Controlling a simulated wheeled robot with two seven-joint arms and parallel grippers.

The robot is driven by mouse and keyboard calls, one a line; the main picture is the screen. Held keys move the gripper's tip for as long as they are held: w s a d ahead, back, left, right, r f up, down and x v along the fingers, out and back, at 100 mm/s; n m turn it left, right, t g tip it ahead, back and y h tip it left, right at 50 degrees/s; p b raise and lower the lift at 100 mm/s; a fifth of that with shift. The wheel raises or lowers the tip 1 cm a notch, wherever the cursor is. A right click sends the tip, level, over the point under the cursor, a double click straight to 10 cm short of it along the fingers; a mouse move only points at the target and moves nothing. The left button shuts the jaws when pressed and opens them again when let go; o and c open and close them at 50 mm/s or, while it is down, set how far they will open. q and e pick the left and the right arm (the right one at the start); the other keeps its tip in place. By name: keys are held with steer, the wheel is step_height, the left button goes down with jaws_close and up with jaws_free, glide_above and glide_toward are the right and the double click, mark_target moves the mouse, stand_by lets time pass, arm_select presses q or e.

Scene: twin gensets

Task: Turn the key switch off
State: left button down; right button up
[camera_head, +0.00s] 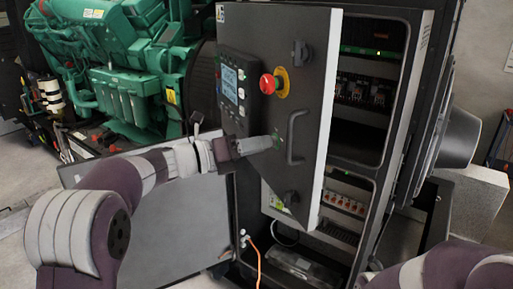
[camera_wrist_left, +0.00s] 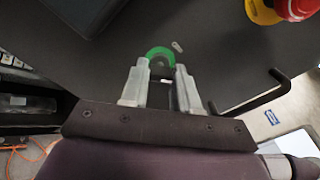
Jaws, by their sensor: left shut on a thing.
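The key switch (camera_wrist_left: 160,54) shows in the left wrist view as a green ring on the dark cabinet door, with a small pale piece beside it. In the head view only a bit of its green (camera_head: 278,137) shows by my fingers. My left gripper (camera_wrist_left: 160,72) reaches the door face, its two pale fingers at either side of the switch's lower part and shut on it. The key's exact angle is hidden between the fingers. In the head view my left gripper (camera_head: 275,142) points right, at the door.
The cabinet door (camera_head: 268,52) stands open. A red emergency stop (camera_head: 268,84) on a yellow plate and a display panel (camera_head: 236,86) are above the switch. A door handle (camera_head: 293,138) stands out close right of my fingers. A green engine (camera_head: 120,65) is behind left.

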arm_select(q)
steer(key=shift+n, duration=5)
steer(key=c, duration=0.8)
jaws_free()
steer(key=shift+c, duration=0.2)
